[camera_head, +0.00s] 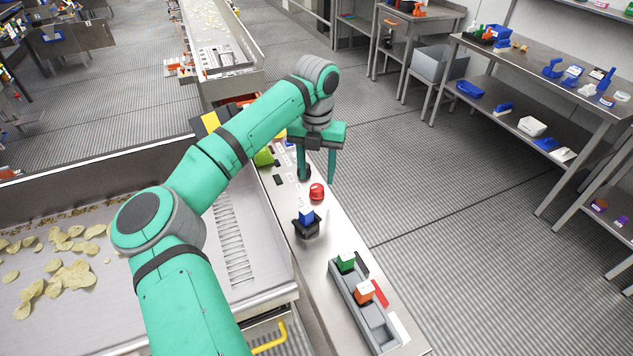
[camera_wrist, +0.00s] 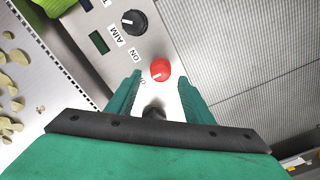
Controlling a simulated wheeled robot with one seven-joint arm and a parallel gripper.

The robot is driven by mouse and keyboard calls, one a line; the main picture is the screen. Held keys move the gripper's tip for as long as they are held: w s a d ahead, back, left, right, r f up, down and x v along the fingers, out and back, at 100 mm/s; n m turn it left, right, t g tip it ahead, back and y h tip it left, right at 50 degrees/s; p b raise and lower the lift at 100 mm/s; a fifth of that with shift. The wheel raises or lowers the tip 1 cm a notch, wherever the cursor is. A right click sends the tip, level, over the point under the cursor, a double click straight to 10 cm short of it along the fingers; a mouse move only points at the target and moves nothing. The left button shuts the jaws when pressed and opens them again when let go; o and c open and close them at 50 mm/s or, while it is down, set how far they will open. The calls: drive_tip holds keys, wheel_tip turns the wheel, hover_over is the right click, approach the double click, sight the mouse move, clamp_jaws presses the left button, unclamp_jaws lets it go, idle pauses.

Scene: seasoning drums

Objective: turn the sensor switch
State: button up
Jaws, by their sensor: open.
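My gripper (camera_head: 317,180) is open and points down over the control strip (camera_head: 345,238), its teal fingers apart. In the wrist view its fingers (camera_wrist: 157,88) frame a small dark object (camera_wrist: 153,111), partly hidden near the gripper's base; I cannot tell whether it is a knob. A round red knob (camera_wrist: 160,69) with a light mark lies just past the fingertips. A black rotary knob (camera_wrist: 133,22) with a white mark is farther up, near labels that seem to read AIM and ON. The red knob (camera_head: 317,192) also shows in the head view. I cannot tell which control is the sensor switch.
A black holder (camera_head: 307,231) with a blue block (camera_head: 306,214) stands on the strip. A chip conveyor (camera_head: 235,245) lies left. The floor to the right is clear up to the shelves (camera_head: 560,90).

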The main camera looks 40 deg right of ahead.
sight(317, 187)
drive_tip(key=shift+f, duration=2.1)
drive_tip(key=shift+s, duration=0.15)
drive_tip(key=c, duration=1)
